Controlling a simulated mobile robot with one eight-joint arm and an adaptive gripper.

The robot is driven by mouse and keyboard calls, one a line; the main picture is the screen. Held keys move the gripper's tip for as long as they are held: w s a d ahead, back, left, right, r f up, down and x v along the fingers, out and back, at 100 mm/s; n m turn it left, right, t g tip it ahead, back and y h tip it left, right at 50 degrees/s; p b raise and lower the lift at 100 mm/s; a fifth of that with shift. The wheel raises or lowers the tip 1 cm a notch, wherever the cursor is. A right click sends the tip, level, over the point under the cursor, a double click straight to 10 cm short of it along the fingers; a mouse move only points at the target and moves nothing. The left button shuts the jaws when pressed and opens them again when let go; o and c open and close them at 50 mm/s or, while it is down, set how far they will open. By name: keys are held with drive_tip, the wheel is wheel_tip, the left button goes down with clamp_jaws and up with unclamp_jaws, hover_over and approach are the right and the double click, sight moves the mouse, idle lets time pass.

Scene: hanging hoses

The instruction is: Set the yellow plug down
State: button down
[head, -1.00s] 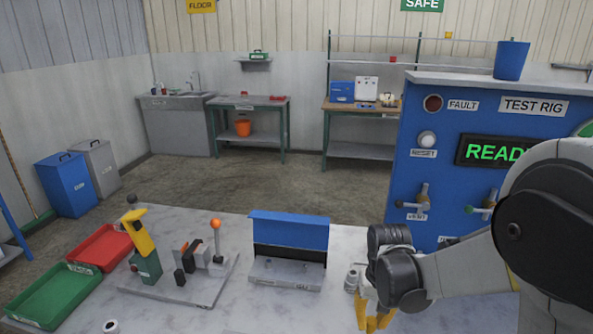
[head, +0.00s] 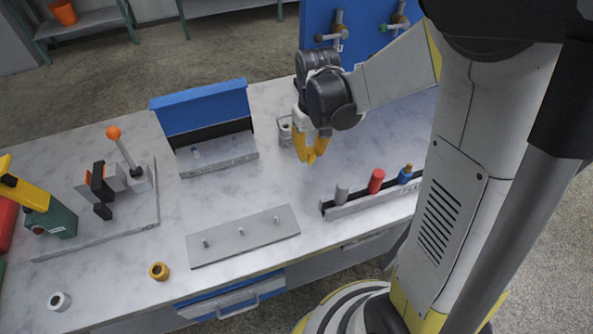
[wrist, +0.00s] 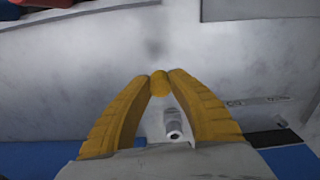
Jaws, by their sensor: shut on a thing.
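The yellow plug (wrist: 159,84) shows as a round yellow piece between my fingertips in the wrist view. My gripper (wrist: 160,79) is shut on it. In the head view my gripper (head: 313,154) points down over the right half of the marble bench (head: 280,110), above its surface. The plug cannot be made out from the yellow fingers there. In the wrist view a grey fitting with a dark hole (wrist: 173,124) lies below and between my fingers.
A rack (head: 370,196) with grey, red and blue pieces stands at front right. A grey plate with pegs (head: 240,240) lies in front. A blue-backed fixture (head: 205,107) stands left of my gripper. A yellow ring (head: 159,271) and white ring (head: 59,301) lie front left. Bench around the rack's left is bare.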

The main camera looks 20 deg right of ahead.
drive_tip(key=a+f, duration=0.1)
drive_tip(key=w+a+f, duration=0.1)
drive_tip(key=a, duration=0.1)
drive_tip(key=shift+b, duration=0.4)
drive_tip(key=shift+a+f+b, duration=0.1)
drive_tip(key=shift+f+b, duration=0.9)
drive_tip(key=shift+f, duration=0.95)
drive_tip(key=shift+f, duration=0.2)
drive_tip(key=c, duration=1.3)
unclamp_jaws()
